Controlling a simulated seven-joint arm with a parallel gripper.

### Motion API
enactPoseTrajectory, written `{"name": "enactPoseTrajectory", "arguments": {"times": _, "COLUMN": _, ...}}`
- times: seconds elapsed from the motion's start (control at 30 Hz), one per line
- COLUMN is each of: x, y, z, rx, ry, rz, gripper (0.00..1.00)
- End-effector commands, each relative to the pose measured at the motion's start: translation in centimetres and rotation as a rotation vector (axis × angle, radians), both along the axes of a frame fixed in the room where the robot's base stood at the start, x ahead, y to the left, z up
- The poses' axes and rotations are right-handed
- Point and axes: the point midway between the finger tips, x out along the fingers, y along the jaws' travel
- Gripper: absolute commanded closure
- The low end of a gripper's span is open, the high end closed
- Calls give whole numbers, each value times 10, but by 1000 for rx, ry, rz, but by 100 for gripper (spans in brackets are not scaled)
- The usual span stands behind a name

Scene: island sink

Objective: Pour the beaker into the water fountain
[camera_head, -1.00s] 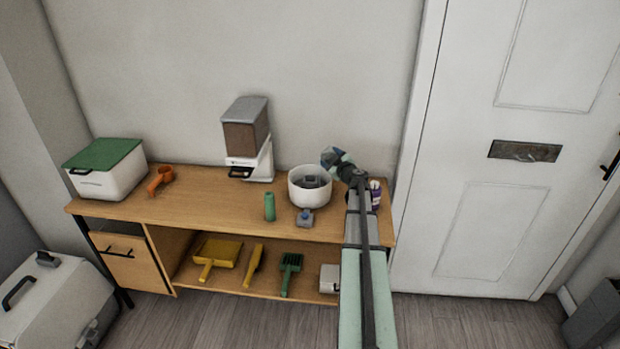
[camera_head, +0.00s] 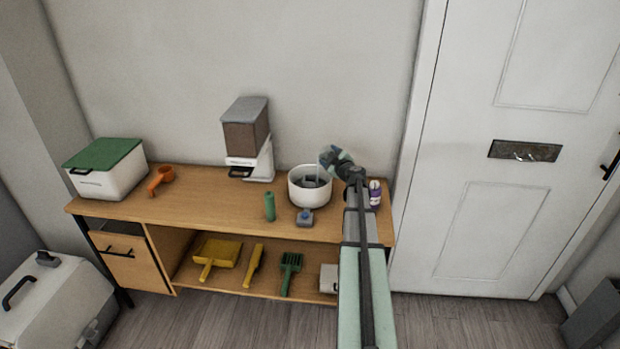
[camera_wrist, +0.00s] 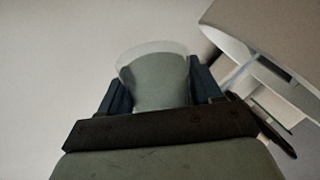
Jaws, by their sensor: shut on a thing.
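The water fountain (camera_head: 310,190) is a white round bowl with a grey centre piece, on the desk right of the food dispenser. My gripper (camera_head: 335,158) is above the right rim of the fountain. In the wrist view my gripper (camera_wrist: 155,95) is shut on the beaker (camera_wrist: 155,70), a clear cup with a pale rim between the two dark blue fingers. In the head view the beaker (camera_head: 325,156) is small and tilted towards the fountain. I cannot tell whether liquid is in it or coming out.
A dispenser (camera_head: 248,140) stands at the back of the desk (camera_head: 215,205). A green cylinder (camera_head: 269,206) and a small grey item with a blue top (camera_head: 304,217) are in front. A purple-and-white bottle (camera_head: 375,192) stands right of my arm. A green-lidded box (camera_head: 105,170) and orange scoop (camera_head: 160,180) are left.

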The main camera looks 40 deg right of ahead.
Motion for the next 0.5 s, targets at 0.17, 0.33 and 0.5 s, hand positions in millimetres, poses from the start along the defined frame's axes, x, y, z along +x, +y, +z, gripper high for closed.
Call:
{"name": "enactPoseTrajectory", "arguments": {"times": 0.17, "x": 0, "y": 1, "z": 2, "rx": -23, "ry": 10, "rz": -1, "gripper": 68}}
{"name": "enactPoseTrajectory", "arguments": {"times": 0.33, "x": 0, "y": 0, "z": 1, "rx": -42, "ry": 20, "rz": 0, "gripper": 68}}
{"name": "enactPoseTrajectory", "arguments": {"times": 0.5, "x": 0, "y": 0, "z": 0, "rx": -59, "ry": 28, "rz": -1, "gripper": 68}}
